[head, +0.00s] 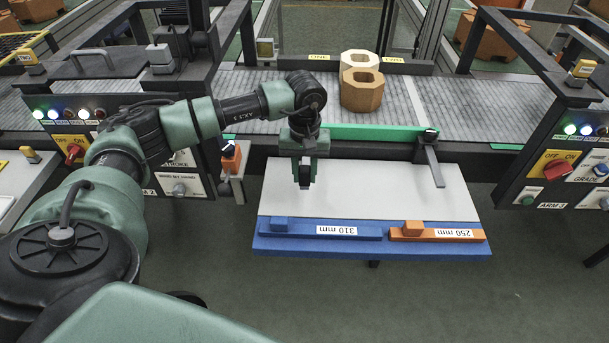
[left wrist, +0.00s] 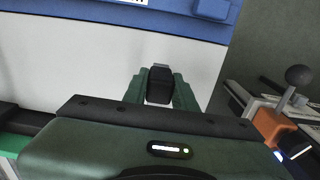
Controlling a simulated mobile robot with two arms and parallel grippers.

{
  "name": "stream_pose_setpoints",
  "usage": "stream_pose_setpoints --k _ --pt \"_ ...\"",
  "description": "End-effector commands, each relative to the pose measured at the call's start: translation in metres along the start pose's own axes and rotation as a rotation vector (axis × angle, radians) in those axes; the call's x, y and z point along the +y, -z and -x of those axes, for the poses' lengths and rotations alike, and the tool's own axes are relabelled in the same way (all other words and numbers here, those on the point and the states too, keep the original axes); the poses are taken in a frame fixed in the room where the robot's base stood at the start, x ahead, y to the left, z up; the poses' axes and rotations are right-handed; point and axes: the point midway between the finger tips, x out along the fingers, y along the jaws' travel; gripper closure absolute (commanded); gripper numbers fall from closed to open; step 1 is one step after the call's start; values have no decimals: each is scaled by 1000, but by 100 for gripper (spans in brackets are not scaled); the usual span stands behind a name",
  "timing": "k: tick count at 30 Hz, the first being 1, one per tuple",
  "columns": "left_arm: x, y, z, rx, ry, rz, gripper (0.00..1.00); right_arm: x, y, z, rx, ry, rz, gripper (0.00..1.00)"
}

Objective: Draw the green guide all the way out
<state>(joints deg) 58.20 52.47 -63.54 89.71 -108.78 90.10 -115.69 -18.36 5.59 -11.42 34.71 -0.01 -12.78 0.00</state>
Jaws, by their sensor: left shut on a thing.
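The green guide (head: 372,132) is a long bright green strip along the near edge of the conveyor. A dark bracket arm (head: 432,160) sticks out from its right part over the white board. My left gripper (head: 305,180) points down over the board's left part, in front of the guide. It is shut on a dark block-like handle, seen between its green fingers in the left wrist view (left wrist: 160,85). The gripper hides where this handle joins the guide. A bit of green strip shows at the lower left of the wrist view (left wrist: 10,146). My right gripper is not in view.
A blue bar (head: 335,231) marked 310 mm and an orange bar (head: 440,235) marked 250 mm lie along the front of the white board (head: 380,190). A tan octagonal block (head: 362,92) stands on the conveyor (head: 470,105), a paler one behind it. Control panels flank the board.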

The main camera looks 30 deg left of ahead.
Motion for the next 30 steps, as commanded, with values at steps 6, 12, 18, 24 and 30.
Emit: stream_pose_setpoints --k 6,12,18,24,30 --pt "0 -3 -3 -8 2 -3 51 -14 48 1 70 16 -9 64" --pt "0 -1 -2 -4 1 -2 51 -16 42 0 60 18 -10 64" --pt "0 0 6 -1 0 -1 51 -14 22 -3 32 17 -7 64" --pt "1 0 38 1 -2 -1 51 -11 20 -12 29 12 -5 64" --pt "0 0 66 -3 0 -2 51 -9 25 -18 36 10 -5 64"
